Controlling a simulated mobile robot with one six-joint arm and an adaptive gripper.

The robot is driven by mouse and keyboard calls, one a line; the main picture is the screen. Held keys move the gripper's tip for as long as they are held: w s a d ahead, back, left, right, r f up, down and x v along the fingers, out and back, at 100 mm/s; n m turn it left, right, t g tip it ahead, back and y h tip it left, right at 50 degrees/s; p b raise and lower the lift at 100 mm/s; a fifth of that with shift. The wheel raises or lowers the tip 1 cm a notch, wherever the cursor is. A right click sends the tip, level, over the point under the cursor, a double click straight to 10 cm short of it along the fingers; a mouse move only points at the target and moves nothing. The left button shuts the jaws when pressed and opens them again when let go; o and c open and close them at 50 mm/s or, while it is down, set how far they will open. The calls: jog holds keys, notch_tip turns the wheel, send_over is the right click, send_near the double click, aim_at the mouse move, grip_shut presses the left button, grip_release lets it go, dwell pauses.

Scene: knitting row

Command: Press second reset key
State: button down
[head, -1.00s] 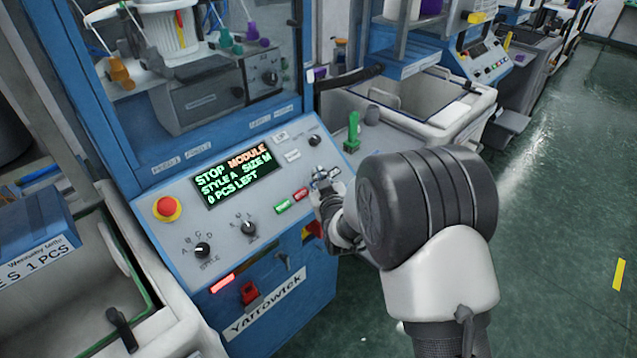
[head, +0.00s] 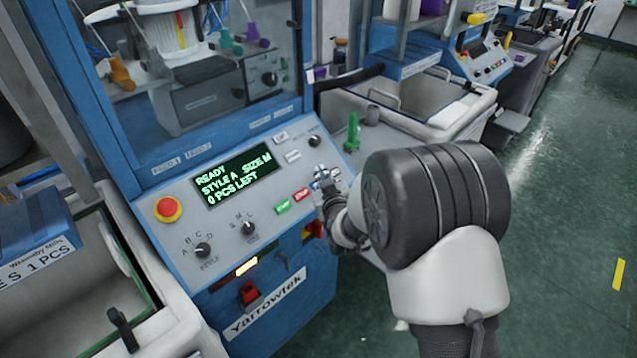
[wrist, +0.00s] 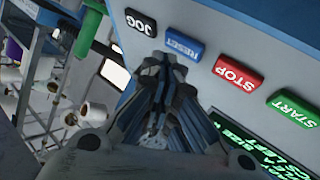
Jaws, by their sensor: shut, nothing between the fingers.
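The blue RESET key (wrist: 184,47) shows in the wrist view on the pale control panel, between the black JOG key (wrist: 140,22) and the red STOP key (wrist: 237,73). My gripper (wrist: 166,62) is shut and empty, with its tips right at the lower edge of the RESET key. I cannot tell whether they touch it. In the head view my gripper (head: 325,182) is at the panel's right part and covers the keys there. The display (head: 238,178) reads READY, STYLE A, SIZE M, 0 PCS LEFT.
The green START key (head: 283,207) is left of my gripper. A red emergency button (head: 167,209) and style and size knobs (head: 203,250) are farther left. A light bar (head: 246,267) glows yellow-white. A green lever (head: 352,132) stands behind the panel. The floor at right is clear.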

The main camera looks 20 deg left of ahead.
jog(key=shift+s+d+r+p, duration=0.25)
jog(key=shift+d+r, duration=0.2)
jog(key=shift+r, duration=0.2)
jog(key=shift+s+d+r+p, duration=0.15)
jog(key=shift+d+r+p, duration=0.1)
jog(key=shift+d+r, duration=0.35)
jog(key=shift+s+d+r+p, duration=0.25)
jog(key=shift+d+r, duration=0.1)
jog(key=shift+r, duration=0.35)
jog(key=shift+w, duration=0.1)
